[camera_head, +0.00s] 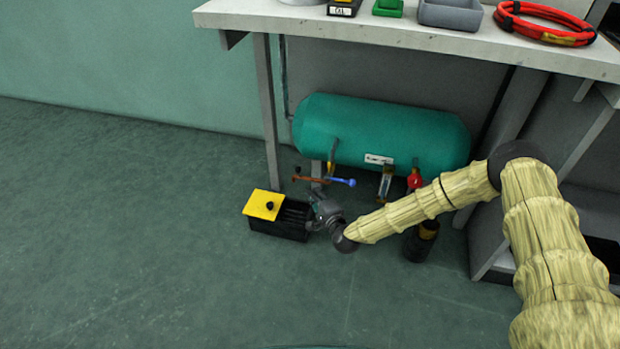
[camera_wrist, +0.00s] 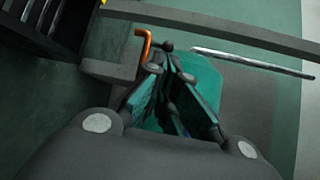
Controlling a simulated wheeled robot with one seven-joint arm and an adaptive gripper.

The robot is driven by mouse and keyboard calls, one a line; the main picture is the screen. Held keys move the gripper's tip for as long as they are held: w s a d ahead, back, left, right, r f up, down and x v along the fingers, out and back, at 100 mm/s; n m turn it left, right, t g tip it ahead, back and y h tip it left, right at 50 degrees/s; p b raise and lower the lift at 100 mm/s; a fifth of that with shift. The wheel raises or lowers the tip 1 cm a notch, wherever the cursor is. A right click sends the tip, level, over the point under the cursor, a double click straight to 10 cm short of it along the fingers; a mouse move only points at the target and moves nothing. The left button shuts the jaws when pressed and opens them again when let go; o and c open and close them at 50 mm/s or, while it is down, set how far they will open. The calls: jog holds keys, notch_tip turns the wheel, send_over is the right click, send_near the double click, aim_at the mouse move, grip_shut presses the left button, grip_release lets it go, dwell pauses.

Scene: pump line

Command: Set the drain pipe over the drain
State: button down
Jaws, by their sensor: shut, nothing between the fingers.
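A copper-brown pipe (camera_head: 308,180) sticks out to the left below the green tank, in line with a blue lever (camera_head: 343,182). In the wrist view a bent orange-brown pipe (camera_wrist: 146,40) shows just beyond my fingertips, probably the same one. A black slatted box (camera_head: 290,218) with a yellow lid stands on the floor below it, likely the drain; its slats show at the upper left of the wrist view (camera_wrist: 32,18). My gripper (camera_head: 316,200) is low, at the box's right side, below the pipe. Its fingers (camera_wrist: 170,72) are shut and empty. Contact with the pipe cannot be told.
The green tank (camera_head: 380,132) hangs under a workbench (camera_head: 420,36). A red valve (camera_head: 414,180) and another fitting (camera_head: 385,184) hang beneath it. A black and yellow canister (camera_head: 421,240) stands behind my forearm. The floor at the left is clear.

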aim_at(311, 178)
jog(key=shift+m+t+h, duration=0.3)
jog(key=shift+m+t, duration=0.2)
jog(key=shift+m, duration=0.1)
jog(key=w+b, duration=0.1)
jog(key=w, duration=0.3)
jog(key=w+f+b, duration=0.1)
jog(key=w+b, duration=0.1)
jog(key=w, duration=0.1)
jog(key=w+b, duration=0.2)
jog(key=w, duration=0.2)
jog(key=shift+w+a+f, duration=0.15)
jog(key=shift+w+a, duration=0.15)
jog(key=shift+b+x, duration=0.3)
jog(key=shift+x, duration=0.5)
jog(key=shift+s, duration=0.15)
